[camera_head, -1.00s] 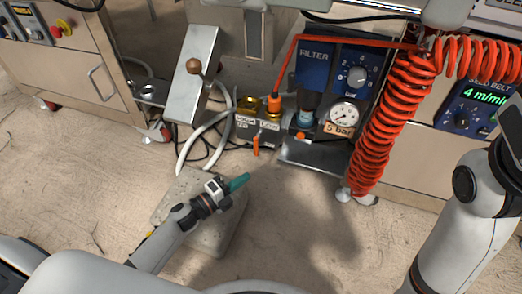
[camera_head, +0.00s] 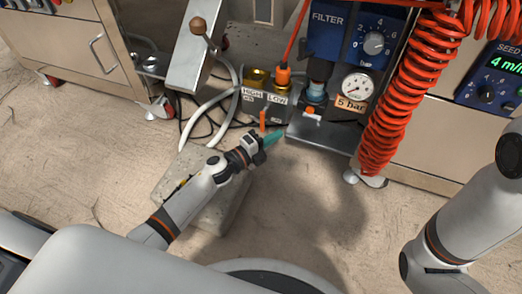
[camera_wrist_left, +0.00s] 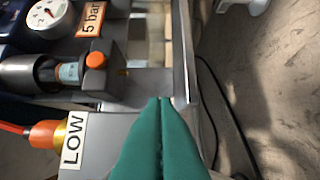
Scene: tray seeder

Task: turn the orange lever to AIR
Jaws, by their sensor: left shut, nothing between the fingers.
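The orange lever (camera_head: 263,121) hangs from a metal valve block (camera_head: 276,111) that carries small HIGH and LOW labels. I cannot read an AIR mark. My left gripper (camera_head: 280,135) has teal fingers, shut with nothing between them, just below and right of the lever in the head view. I cannot tell whether they touch it. In the left wrist view the shut fingertips (camera_wrist_left: 164,100) are beside the block with the LOW label (camera_wrist_left: 73,140); the lever is not seen there. My right arm shows at the right, but its gripper is out of view.
The filter unit (camera_head: 330,35) with a dial, a gauge (camera_head: 357,86) and a "5 bar" tag stands right of the block, above a metal shelf (camera_head: 330,137). A red coiled hose (camera_head: 400,105) hangs further right. A grey slab (camera_head: 215,208) lies under my left arm.

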